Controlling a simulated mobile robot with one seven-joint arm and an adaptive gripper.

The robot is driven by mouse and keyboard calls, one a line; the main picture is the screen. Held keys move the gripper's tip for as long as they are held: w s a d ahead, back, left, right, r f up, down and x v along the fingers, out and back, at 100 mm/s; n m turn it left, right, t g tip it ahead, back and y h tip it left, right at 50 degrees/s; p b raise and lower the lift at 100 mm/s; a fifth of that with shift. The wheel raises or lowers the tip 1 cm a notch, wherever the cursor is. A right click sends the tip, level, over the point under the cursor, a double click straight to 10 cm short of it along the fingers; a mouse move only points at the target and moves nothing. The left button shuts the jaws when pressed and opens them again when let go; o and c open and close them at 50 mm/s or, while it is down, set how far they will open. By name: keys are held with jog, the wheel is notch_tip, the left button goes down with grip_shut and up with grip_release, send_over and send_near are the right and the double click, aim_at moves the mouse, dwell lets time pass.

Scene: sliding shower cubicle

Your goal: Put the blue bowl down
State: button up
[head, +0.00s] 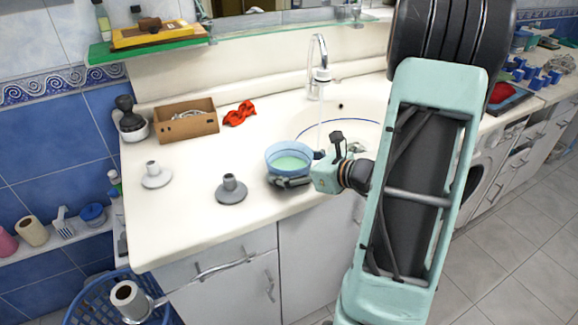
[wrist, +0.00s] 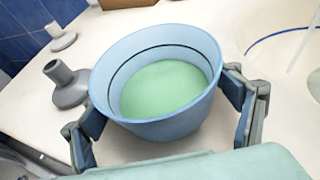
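The blue bowl (head: 273,164), with a light green inside, is at the counter's front edge, left of the sink, in the head view. It fills the middle of the wrist view (wrist: 165,130) and looks about upright. My gripper (head: 292,180) has one finger on each side of the bowl, its pads against the outer wall. It appears shut on the bowl. I cannot tell whether the bowl's base touches the white counter (head: 185,215) or hangs just above it; the base is partly hidden by my gripper.
Two grey stands, one darker (head: 231,190) and one lighter (head: 156,176), are left of the bowl. A brown box (head: 186,122) and a red cloth (head: 240,114) lie behind. The sink (head: 352,112) with its tap is to the right. The counter's front left is clear.

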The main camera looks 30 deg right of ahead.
aim_at(308, 167)
jog(key=shift+o, duration=1.4)
jog(key=shift+r+p, duration=0.3)
jog(key=shift+p, duration=0.05)
jog(key=v, duration=1.2)
jog(key=shift+p, duration=0.3)
jog(key=shift+f, duration=0.1)
jog(key=shift+a, duration=0.1)
